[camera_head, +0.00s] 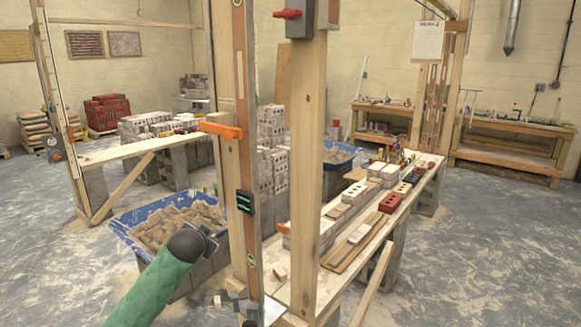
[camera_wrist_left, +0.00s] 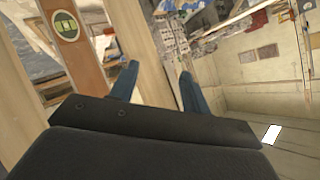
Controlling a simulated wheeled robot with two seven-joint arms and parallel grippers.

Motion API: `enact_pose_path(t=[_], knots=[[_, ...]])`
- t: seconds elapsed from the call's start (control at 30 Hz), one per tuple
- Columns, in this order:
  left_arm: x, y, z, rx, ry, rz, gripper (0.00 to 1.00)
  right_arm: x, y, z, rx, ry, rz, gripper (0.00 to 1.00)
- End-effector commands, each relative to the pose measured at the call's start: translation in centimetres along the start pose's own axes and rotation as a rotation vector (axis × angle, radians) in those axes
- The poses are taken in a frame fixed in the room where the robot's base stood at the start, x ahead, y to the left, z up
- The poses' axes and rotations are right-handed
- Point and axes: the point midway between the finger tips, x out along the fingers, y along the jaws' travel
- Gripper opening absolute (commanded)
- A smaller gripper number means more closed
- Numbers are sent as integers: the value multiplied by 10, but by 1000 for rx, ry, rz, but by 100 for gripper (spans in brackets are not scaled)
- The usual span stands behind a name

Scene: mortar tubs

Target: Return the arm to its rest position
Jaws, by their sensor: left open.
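My left arm (camera_head: 160,280), with a green sleeve and a dark grey joint at its end, comes in from the bottom left in the head view. It overlaps the front of a blue tub of mortar in the picture. My left gripper (camera_wrist_left: 157,74) shows in the left wrist view with two blue fingers apart and nothing between them. Wooden posts stand beyond the fingers; I cannot tell how near they are. In the head view I cannot make out the left gripper clearly. My right gripper is not in view.
The blue tub (camera_head: 121,229) holds sandy mortar. Upright wooden posts (camera_head: 309,160) stand close in the middle, with an orange clamp (camera_head: 220,130). A plank bench (camera_head: 427,178) with bricks runs back right. Another blue tub (camera_head: 347,147) stands behind. Floor at the right (camera_head: 480,250) is clear.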

Motion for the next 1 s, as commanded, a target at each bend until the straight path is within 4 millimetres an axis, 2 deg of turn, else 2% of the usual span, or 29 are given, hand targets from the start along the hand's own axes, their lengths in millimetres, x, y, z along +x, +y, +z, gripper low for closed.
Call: enact_pose_path(t=[0.03,0.27,0.53,0.77,1.0], knots=[[5,18,20,-18,-28,20,47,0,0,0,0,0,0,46],[14,88,105,-93,-143,89,47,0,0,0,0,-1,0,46],[5,174,209,-181,-282,177,47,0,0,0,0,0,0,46],[-22,250,299,-256,-410,258,47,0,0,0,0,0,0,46],[-71,329,389,-325,-551,338,47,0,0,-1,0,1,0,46]])
